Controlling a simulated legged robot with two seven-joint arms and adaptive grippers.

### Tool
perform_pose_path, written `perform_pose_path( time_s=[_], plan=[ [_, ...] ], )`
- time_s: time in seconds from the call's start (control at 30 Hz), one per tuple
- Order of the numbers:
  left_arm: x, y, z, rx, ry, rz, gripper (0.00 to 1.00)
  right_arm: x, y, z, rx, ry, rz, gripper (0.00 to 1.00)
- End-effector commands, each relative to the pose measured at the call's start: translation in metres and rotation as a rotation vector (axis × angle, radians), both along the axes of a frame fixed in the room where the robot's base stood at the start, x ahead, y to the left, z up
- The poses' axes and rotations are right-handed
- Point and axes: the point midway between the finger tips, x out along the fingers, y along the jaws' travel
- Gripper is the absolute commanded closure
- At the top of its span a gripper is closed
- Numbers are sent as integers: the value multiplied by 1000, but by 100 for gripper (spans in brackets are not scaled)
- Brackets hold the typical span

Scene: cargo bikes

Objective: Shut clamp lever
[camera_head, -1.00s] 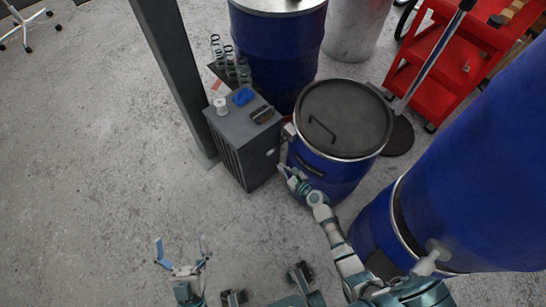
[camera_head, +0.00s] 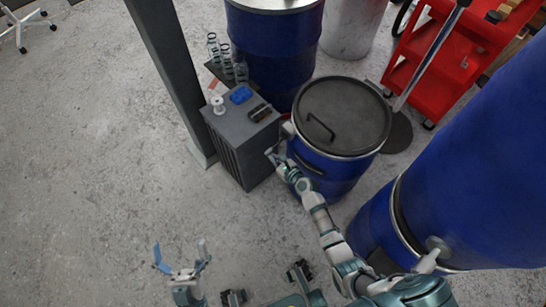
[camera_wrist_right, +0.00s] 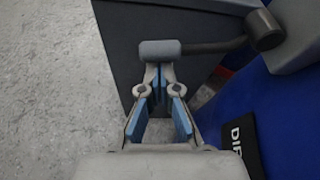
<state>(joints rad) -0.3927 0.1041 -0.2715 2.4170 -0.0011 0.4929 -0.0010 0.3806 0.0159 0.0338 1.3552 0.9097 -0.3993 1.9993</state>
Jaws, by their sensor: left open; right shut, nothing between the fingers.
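The clamp lever shows in the right wrist view as a dark rod (camera_wrist_right: 210,46) with a grey grip at its left end and a pivot at its right. It belongs to the blue drum (camera_head: 325,172) with the dark lid (camera_head: 345,110). In the head view the lever is too small to make out clearly at the drum's left rim. My right gripper (camera_head: 273,154) is shut and empty beside the drum's left side. In the wrist view its fingertips (camera_wrist_right: 159,80) are right at the lever's grip; touching or not, I cannot tell. My left gripper (camera_head: 181,256) is open and empty over the floor.
A grey box (camera_head: 238,150) with a white spool, a blue item and a dark item on top stands close left of the drum. Another blue drum (camera_head: 275,50) and a red cart (camera_head: 435,75) are behind.

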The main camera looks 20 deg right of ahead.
Motion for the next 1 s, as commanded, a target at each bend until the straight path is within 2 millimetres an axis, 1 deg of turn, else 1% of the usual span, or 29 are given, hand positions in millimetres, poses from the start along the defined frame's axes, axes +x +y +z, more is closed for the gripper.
perform_pose_path(
  time_s=[0.27, 0.37, 0.87, 1.0],
  plan=[
    [3, 0, -1, 5, 13, -1, 1, 0, 1, 1, 9, 2, 0, 100],
    [7, -1, -4, 22, 62, -1, 1, 0, 2, 5, 30, 9, 0, 100],
    [22, -4, -25, 84, 247, -4, 1, -1, 6, 13, 111, 36, 1, 100],
    [29, -5, -38, 121, 362, -6, 1, -1, 8, 20, 163, 53, -1, 100]
  ],
)
